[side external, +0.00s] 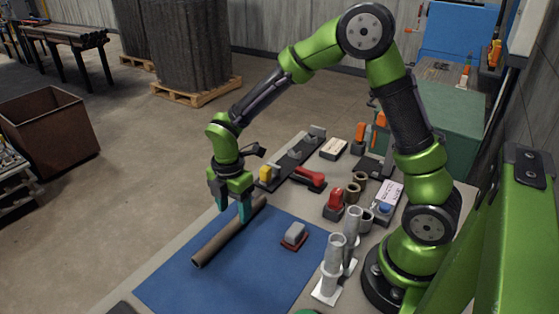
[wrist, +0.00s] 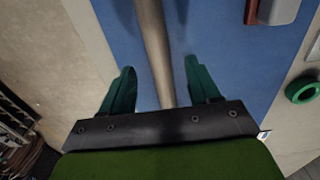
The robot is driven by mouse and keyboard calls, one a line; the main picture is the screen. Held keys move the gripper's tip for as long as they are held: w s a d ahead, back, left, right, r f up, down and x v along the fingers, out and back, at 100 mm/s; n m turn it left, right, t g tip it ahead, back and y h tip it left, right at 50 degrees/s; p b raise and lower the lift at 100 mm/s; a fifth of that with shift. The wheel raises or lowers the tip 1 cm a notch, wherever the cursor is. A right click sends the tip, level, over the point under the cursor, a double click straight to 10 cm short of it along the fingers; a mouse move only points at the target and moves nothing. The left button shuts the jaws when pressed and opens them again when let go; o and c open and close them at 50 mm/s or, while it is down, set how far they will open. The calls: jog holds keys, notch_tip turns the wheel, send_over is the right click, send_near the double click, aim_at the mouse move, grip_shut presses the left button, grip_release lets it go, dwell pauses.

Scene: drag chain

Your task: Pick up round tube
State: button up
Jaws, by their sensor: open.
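The round tube (side external: 228,233) is a long brown-grey rod lying on the blue mat (side external: 182,286), slanted toward the far edge. In the wrist view the tube (wrist: 154,48) runs between the two fingers, toward the palm. My gripper (side external: 232,212) is over the far end of the tube, with its teal fingers pointing down. In the wrist view my gripper (wrist: 157,82) is open, with a gap between each finger and the tube. I cannot tell how far the fingertips are above the mat.
A grey and red block (side external: 294,235) sits on the mat to the right of the tube. White upright cylinders (side external: 334,262) stand near the mat's right edge. A red-handled tool (side external: 310,177) and other parts lie beyond. A green ring (wrist: 305,89) is at the right in the wrist view.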

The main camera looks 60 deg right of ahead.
aim_at(234, 222)
notch_tip(234, 222, down, 5)
jog(key=shift+w+r, duration=0.1)
jog(key=shift+r, duration=0.1)
grip_shut()
dwell(0.3)
